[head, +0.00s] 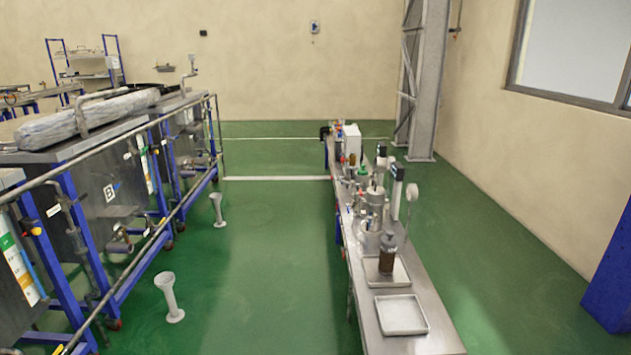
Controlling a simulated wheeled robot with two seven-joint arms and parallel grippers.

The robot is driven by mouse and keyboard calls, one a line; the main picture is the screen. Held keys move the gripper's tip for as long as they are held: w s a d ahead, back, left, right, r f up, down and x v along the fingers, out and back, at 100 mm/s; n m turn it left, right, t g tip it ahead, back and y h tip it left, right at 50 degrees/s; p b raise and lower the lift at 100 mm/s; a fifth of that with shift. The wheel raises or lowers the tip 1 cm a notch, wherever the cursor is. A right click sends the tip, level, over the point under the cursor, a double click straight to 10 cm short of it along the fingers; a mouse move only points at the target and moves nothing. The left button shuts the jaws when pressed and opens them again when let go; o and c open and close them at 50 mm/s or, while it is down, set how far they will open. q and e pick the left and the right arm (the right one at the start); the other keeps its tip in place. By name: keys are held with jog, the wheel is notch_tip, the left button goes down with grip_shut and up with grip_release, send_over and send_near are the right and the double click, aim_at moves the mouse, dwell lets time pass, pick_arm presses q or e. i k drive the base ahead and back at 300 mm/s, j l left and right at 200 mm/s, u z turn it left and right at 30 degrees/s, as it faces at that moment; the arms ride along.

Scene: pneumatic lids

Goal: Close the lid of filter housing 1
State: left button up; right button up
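Steel cylindrical vessels that look like filter housings stand on the long narrow bench (425,342) right of centre. The nearer steel vessel (371,243) and a taller one behind it (376,203) are small in view. I cannot read any number on them, so I cannot tell which is filter housing 1 or whether its lid is open. Neither of my grippers shows in the head view.
A white tray (401,314) lies near the bench's front end; a dark bottle (387,254) stands in the tray behind it. Blue-framed tanks (105,205) with a rail line the left. Two grey floor stands (168,297) (217,210) edge the clear green aisle (270,260).

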aim_at(380, 164)
jog(key=i+l, duration=0.15)
jog(key=l, duration=0.35)
jog(key=i+l+u, duration=0.1)
jog(key=l, duration=0.4)
jog(key=i+l, duration=0.2)
jog(key=l, duration=0.3)
jog(key=i+l+u, duration=0.1)
jog(key=l, duration=0.45)
jog(key=i+l, duration=0.15)
jog(key=l, duration=0.35)
jog(key=i+l+u, duration=0.1)
jog(key=l, duration=0.4)
jog(key=i+l, duration=0.1)
jog(key=l, duration=0.45)
